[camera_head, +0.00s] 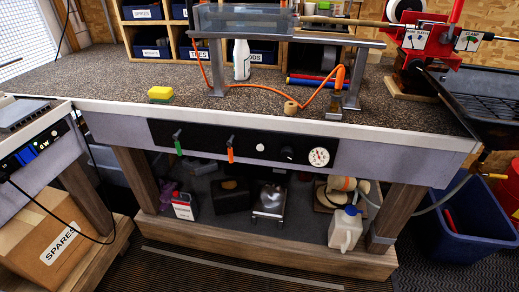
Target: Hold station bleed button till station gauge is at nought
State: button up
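The station gauge (319,157) is a small round white dial with red marks at the right end of a black panel (205,143) on the bench front. Its needle is too small to read. A round white button (260,147) sits on the same panel, left of a black knob (288,154). It seems to be the bleed button, but I can read no label on it. Nothing touches the button or the gauge. My gripper is not in view.
A green-handled lever (178,144) and an orange-handled lever (230,150) stick out left of the button. An orange hose (265,101) lies on the bench top by a metal frame. A white jug (345,229) stands on the lower shelf, a blue bin (465,220) at right.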

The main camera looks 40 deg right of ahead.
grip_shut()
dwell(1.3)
